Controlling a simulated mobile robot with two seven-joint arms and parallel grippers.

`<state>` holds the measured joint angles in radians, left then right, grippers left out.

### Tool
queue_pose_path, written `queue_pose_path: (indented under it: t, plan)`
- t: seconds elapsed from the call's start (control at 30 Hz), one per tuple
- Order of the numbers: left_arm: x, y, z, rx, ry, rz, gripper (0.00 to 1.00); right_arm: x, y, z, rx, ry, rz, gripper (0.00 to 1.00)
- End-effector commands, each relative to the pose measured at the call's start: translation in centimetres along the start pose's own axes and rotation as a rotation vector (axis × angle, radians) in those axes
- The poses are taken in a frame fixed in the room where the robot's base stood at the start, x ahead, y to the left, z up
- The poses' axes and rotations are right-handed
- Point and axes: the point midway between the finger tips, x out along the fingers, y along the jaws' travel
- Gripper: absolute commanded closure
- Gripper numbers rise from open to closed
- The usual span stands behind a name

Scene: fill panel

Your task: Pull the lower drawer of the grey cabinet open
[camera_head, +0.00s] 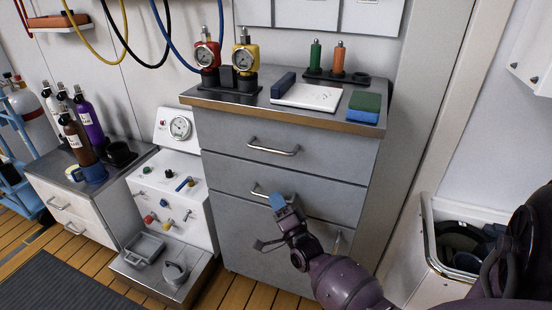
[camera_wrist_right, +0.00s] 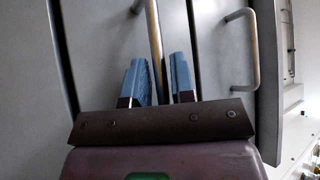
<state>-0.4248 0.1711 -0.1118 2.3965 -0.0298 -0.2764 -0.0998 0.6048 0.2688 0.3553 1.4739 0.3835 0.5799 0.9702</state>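The grey cabinet (camera_head: 288,120) stands in the middle of the head view, with an upper drawer above a lower drawer (camera_head: 323,198). The lower drawer looks flush with the front. Its bar handle (camera_head: 258,191) is partly hidden by my right gripper (camera_head: 278,202), which has blue fingertips. In the right wrist view, the handle bar (camera_wrist_right: 155,45) runs between the two blue fingers of my right gripper (camera_wrist_right: 160,80). The fingers stand apart on either side of the bar, with narrow gaps showing. My left gripper is not in view.
The upper drawer's handle (camera_head: 273,147) lies just above; it also shows in the right wrist view (camera_wrist_right: 247,45). A cabinet door handle (camera_head: 338,241) is below right. A white valve panel (camera_head: 168,190) stands left, a white bin (camera_head: 425,255) right. Gauges and a board occupy the cabinet top.

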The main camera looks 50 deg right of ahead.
Motion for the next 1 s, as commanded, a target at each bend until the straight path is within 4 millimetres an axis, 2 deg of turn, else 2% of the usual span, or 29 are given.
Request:
queue_pose_path:
  t: [0.37, 0.53, 1.0]
  plan:
    - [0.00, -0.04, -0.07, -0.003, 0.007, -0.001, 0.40, 0.56, 0.01, -0.05, -0.001, 0.000, 0.001, 0.77]
    - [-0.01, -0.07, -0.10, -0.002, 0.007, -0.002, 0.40, 0.55, 0.01, -0.04, -0.001, 0.000, 0.001, 1.00]
    - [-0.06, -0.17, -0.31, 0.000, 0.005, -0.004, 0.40, 0.27, -0.36, 0.28, 0.001, 0.001, 0.000, 1.00]
